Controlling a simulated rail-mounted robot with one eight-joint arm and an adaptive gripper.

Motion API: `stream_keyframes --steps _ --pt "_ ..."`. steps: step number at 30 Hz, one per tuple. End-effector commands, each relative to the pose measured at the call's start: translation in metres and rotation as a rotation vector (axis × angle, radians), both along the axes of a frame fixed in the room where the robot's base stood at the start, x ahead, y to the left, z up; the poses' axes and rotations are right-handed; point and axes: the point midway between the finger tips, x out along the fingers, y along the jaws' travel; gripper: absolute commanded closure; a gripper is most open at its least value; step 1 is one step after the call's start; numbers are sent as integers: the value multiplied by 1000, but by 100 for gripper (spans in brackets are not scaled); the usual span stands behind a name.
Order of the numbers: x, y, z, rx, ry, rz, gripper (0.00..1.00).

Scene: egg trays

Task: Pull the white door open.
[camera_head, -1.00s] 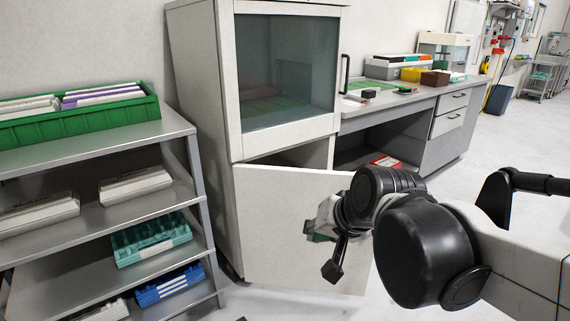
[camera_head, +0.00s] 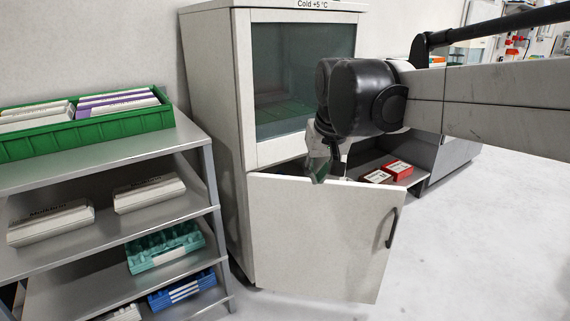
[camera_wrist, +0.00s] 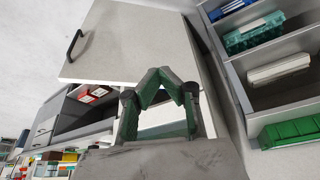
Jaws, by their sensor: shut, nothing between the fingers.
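The white door (camera_head: 315,235) is the lower door of the tall white cabinet (camera_head: 218,110). It stands partly open, swung outward, with its dark handle (camera_head: 391,228) near the right edge. In the wrist view the door (camera_wrist: 135,45) fills the upper middle, its handle (camera_wrist: 74,43) at the left. My gripper (camera_head: 319,172) is at the door's top edge, near the opening, away from the handle. In the wrist view my gripper (camera_wrist: 160,76) has its fingertips together and nothing between them. I cannot tell whether it touches the door.
A grey shelf rack (camera_head: 190,140) stands at the left with a green bin (camera_head: 100,130), white boxes and teal and blue trays (camera_head: 165,248). Red boxes (camera_head: 398,170) lie under the bench behind the door. The floor (camera_head: 470,250) at the right is clear.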

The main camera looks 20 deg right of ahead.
Motion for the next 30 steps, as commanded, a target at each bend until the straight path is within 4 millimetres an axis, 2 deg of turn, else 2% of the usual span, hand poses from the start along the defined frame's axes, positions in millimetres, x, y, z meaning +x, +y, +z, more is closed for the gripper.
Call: stream_keyframes --steps 1,6,14,23,30 --pt "16 -9 11 2 17 -12 100" --pt "60 -35 27 12 76 -48 100" --pt "124 -82 38 33 166 -104 100" --pt "188 -143 30 63 269 -167 100" --pt "228 -196 8 91 349 -218 100"
